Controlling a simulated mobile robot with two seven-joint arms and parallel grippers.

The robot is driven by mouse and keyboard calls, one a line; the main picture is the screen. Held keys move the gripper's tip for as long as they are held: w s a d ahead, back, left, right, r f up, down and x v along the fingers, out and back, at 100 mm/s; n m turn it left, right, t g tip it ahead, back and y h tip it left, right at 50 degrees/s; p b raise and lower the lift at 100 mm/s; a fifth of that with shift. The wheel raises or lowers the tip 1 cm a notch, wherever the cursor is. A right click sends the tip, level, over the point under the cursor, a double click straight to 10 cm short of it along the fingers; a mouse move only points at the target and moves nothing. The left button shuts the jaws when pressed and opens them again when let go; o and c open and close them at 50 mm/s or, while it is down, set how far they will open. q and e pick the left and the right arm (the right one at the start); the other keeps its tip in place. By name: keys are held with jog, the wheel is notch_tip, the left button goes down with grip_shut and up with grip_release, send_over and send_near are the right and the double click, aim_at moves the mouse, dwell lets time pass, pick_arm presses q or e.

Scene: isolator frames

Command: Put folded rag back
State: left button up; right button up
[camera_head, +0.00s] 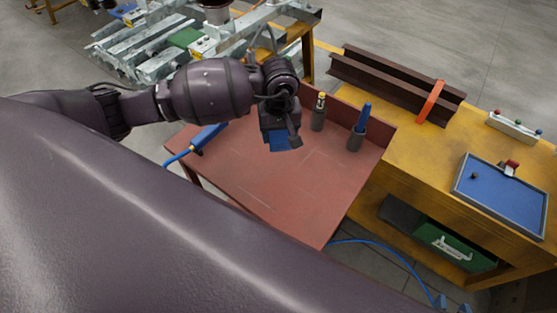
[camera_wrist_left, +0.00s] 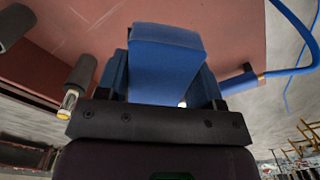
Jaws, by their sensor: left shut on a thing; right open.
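My left gripper (camera_head: 282,132) is shut on the folded blue rag (camera_head: 279,142) and holds it over the red-brown tabletop (camera_head: 270,188). In the left wrist view, the rag (camera_wrist_left: 167,50) sticks out as a flat, thick pad between the blue fingers (camera_wrist_left: 160,80). The gripper hides part of the rag, and its exact height above the table is hard to tell. Two small blue-grey tips at the bottom edge of the head view appear to be my right gripper (camera_head: 451,304), apart and empty, low beside the yellow bench.
Two grey holders, one with a brass-tipped tool (camera_head: 319,112) and one with a blue-handled tool (camera_head: 359,128), stand at the table's right. A blue hosed tool (camera_head: 207,137) lies left. The tabletop's front is clear.

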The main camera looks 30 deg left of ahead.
pick_arm(q)
send_over(279, 168)
notch_tip(279, 168, down, 8)
jog(key=shift+r, duration=0.15)
jog(key=shift+f, duration=0.55)
notch_tip(279, 168, down, 3)
jog(key=shift+f, duration=0.55)
pick_arm(e)
jog(key=shift+f, duration=0.2)
